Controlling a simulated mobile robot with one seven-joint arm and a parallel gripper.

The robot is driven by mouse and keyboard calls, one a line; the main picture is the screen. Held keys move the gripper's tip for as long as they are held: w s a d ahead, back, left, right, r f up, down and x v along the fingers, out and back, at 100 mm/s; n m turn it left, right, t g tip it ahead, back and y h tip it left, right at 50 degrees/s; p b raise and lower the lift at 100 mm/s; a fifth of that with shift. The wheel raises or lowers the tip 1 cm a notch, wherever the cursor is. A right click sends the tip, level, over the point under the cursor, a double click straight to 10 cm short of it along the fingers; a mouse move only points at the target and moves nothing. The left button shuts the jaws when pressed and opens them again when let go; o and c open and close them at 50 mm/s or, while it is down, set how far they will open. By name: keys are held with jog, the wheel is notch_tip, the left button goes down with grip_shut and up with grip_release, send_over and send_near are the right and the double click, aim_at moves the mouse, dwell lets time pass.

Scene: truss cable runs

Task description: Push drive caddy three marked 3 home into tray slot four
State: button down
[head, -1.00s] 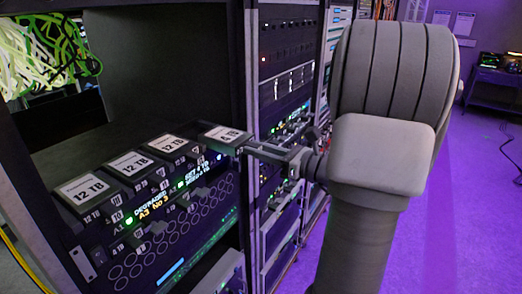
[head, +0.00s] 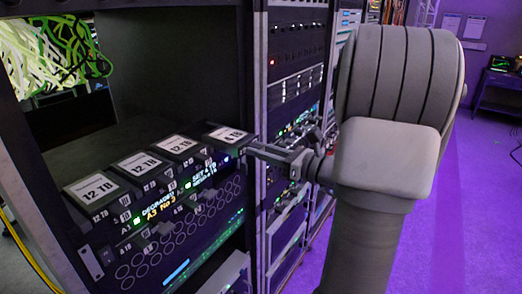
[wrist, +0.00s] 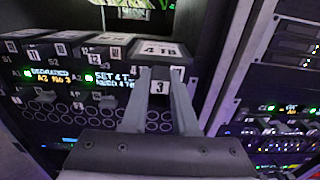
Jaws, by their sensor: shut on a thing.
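The drive caddy (head: 228,135) has a dark body and a white "4 TB" label on top. It also shows in the wrist view (wrist: 160,49), with a white "3" tag on its front between my fingers. My gripper (wrist: 157,76) is shut on the caddy's front; it also shows in the head view (head: 254,147). The caddy is at the right end of the tray (head: 190,215), at the slot beside the "S4" mark. Its front stands out further than the neighbouring caddies. Its rear end and the slot's inside are hidden.
Several "12 TB" caddies (head: 134,163) sit in a row to the left. A lit display (head: 203,173) reads "SET 4 TB" below them. The rack post (head: 257,90) rises close on the right, with another equipment rack (head: 297,75) beyond it.

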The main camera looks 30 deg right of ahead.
aim_at(236, 141)
jog(key=shift+x, duration=3.05)
jog(key=shift+w+a, duration=0.1)
jog(key=shift+w, duration=0.05)
jog(key=shift+w+a, duration=0.25)
jog(key=shift+w, duration=0.35)
jog(key=c, duration=0.6)
grip_release()
jog(key=shift+s, duration=0.1)
jog(key=b+v, duration=0.2)
jog(key=v, duration=1.5)
jog(key=shift+s, duration=0.2)
jog(key=shift+d, duration=0.15)
